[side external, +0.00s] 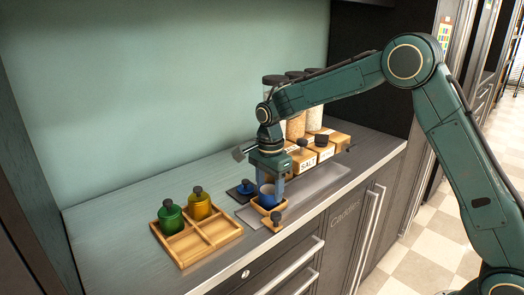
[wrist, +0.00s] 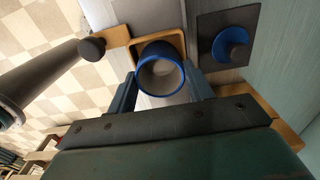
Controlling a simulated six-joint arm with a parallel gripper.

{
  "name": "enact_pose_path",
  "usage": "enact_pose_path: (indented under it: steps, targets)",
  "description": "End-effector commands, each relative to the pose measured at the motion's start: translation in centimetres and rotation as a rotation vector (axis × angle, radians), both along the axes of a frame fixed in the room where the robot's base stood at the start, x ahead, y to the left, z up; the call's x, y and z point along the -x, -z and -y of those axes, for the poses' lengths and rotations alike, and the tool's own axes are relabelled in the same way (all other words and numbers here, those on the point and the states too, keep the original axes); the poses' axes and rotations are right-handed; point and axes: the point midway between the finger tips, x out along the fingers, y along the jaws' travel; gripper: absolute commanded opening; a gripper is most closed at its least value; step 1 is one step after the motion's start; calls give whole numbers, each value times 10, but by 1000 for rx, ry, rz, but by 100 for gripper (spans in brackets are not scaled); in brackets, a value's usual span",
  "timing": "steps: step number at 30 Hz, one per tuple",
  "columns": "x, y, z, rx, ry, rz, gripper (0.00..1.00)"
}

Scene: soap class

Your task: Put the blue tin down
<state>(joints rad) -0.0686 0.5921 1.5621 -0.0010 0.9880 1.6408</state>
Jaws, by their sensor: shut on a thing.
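The blue tin (wrist: 160,72) is an open round cup with a bright blue rim; it also shows in the side external view (side external: 267,193). My gripper (wrist: 163,92) is shut on it, one finger on each side, pointing down. The tin is upright, within or just above a small square wooden tray (side external: 270,214) with a dark knob on its handle. In the wrist view the tray's rim (wrist: 158,40) frames the tin. I cannot tell whether the tin touches the tray's floor.
A blue lid with a knob (wrist: 230,44) lies on a dark square pad beside the tray. Tall jars (side external: 296,122) and wooden boxes (side external: 315,150) stand behind right.

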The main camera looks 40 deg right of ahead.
Motion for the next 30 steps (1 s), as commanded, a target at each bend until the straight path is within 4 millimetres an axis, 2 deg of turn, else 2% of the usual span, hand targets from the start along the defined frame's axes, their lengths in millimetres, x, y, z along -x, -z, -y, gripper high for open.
enact_pose_path:
  steps: [1,2,4,5,14,20,26,30]
  targets:
    - [0,1,0,0,0,0,23]
    - [0,1,0,0,0,-1,57]
    - [0,1,0,0,0,-1,71]
    - [0,1,0,0,0,-1,73]
    - [0,0,0,0,0,0,73]
    - [-1,-8,0,0,0,3,73]
    - [-1,-29,0,0,0,3,73]
    - [-1,-51,0,0,0,4,73]
